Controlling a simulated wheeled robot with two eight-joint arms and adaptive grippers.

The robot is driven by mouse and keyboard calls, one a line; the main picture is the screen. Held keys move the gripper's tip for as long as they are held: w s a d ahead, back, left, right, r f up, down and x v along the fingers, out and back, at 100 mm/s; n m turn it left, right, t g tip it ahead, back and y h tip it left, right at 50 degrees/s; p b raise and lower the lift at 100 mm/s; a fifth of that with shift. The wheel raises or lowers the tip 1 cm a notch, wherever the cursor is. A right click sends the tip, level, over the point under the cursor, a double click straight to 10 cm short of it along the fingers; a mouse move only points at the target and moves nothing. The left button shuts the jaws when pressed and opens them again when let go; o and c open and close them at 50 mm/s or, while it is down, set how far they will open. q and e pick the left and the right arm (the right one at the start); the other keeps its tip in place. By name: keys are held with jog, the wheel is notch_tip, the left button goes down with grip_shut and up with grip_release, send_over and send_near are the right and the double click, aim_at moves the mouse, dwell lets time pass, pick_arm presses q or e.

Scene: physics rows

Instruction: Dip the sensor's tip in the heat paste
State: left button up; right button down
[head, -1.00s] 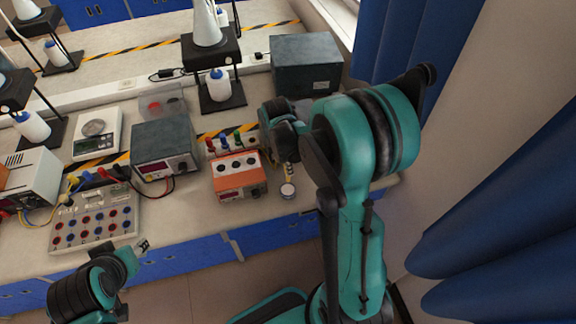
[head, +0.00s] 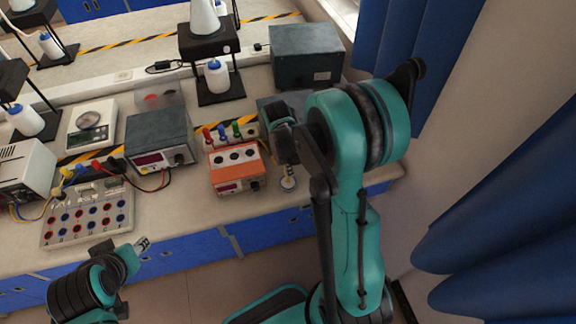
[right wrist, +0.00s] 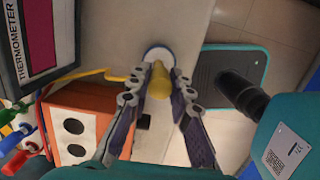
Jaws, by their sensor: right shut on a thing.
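My right gripper (right wrist: 158,95) is shut on the yellow sensor (right wrist: 159,80), pointing away from the wrist camera. In the right wrist view a small round tub with a white and blue rim, apparently the heat paste (right wrist: 158,52), lies beyond the sensor's far end and is partly covered by it. I cannot tell whether the tip touches the paste. In the head view the tub (head: 288,184) stands on the bench just below the right gripper (head: 287,168). My left gripper (head: 142,245) is small at lower left, in front of the bench and away from the tub; its opening is unclear.
An orange box (head: 237,168) with coloured plugs stands close left of the right gripper. The thermometer box (right wrist: 40,40) and a yellow cable (right wrist: 105,75) show in the wrist view. A dark grey box (head: 306,55) stands behind. The bench's front edge is close to the tub.

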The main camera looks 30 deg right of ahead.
jog(key=shift+s+f+b, duration=0.1)
jog(key=shift+f+b, duration=0.4)
jog(key=shift+b, duration=0.1)
dwell(2.0)
jog(key=shift+r, duration=0.1)
jog(key=shift+r+p, duration=2.55)
jog(key=shift+r, duration=0.9)
jog(key=shift+f, duration=0.1)
